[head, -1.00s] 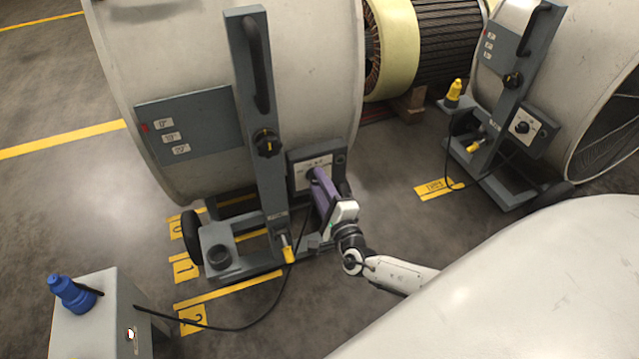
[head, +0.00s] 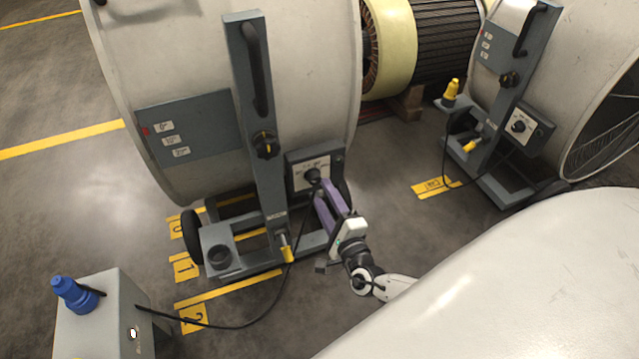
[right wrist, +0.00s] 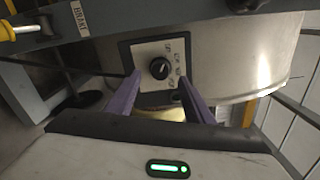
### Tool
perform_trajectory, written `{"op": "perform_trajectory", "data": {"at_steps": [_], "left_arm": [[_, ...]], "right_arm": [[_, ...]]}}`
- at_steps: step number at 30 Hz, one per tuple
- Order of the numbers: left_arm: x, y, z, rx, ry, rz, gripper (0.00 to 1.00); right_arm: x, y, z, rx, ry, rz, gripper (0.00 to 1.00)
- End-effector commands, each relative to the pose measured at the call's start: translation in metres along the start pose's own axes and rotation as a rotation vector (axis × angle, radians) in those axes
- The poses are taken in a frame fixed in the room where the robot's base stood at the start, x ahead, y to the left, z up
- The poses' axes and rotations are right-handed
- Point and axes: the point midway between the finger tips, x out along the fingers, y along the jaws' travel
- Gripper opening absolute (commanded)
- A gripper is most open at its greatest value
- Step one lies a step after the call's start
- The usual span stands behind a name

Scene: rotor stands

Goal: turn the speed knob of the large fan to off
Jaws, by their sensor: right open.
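The large fan (head: 215,55) stands at the left, a wide pale drum on a grey wheeled frame. Its dark round speed knob (head: 312,175) sits on a pale plate in a grey control box low on the frame. In the right wrist view, the knob (right wrist: 160,68) shows uncovered, with printed marks to its right and below; its exact setting is too small to read. My right gripper (head: 325,188) is open and empty, with purple fingers just below the knob. In the right wrist view, the fingertips (right wrist: 160,79) lie apart on either side of it, not visibly touching it. My left gripper is not in view.
Another dark knob (head: 265,144) is on the fan's upright post. A yellow-tipped lever (head: 287,250) and a black cable are near the frame's foot. A second fan (head: 560,80) stands at the right. A grey box with a blue plug (head: 75,294) is front left.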

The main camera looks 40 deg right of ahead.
Motion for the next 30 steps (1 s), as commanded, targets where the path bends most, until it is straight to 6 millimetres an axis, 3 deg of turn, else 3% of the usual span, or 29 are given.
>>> {"op": "perform_trajectory", "data": {"at_steps": [3,10,30], "left_arm": [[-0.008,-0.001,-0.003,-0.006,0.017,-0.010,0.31],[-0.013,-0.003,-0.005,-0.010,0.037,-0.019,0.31],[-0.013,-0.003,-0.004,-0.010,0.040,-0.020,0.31]], "right_arm": [[-0.025,-0.002,0.000,-0.002,-0.001,0.003,0.48],[-0.052,-0.001,-0.001,-0.003,0.000,0.000,0.48],[-0.056,-0.002,-0.001,0.022,0.009,-0.004,0.48]]}}
